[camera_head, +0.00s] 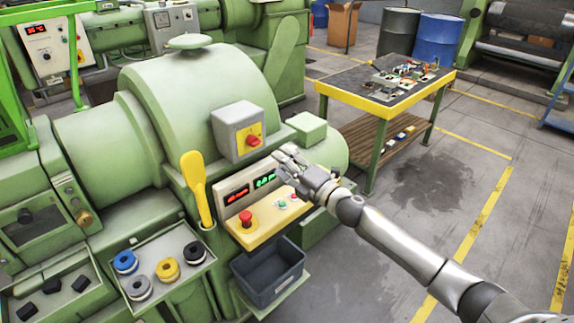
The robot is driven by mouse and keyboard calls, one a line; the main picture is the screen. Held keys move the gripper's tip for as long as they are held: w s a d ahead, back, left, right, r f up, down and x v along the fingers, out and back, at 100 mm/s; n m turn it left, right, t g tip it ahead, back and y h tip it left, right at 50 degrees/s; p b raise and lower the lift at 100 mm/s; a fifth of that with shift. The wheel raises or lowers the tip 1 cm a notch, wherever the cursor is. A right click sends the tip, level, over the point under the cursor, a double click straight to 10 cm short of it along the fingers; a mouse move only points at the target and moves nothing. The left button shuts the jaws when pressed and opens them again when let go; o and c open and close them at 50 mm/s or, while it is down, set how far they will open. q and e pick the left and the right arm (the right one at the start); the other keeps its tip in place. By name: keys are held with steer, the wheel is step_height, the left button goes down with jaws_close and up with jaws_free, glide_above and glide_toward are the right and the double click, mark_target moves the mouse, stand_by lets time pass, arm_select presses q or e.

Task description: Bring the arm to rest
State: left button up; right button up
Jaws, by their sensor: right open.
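My right arm (390,238) comes in from the lower right and reaches up and left. My right gripper (281,163) is open, with nothing seen between its fingers. In the picture it lies in front of the upper right part of the control panel (238,228) on the green extruder (205,88). I cannot tell whether it touches the panel. My left gripper is not in view.
A yellow-handled lever (194,178) stands left of the panel. A grey box (236,131) has a red knob. Below are a dark bin (268,272) and a tray (140,247) with several rings. A yellow-edged table (343,92) stands behind right. Open floor (440,185) lies at right.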

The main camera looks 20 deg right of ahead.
steer(key=shift+s+d, duration=0.1)
steer(key=shift+s, duration=0.2)
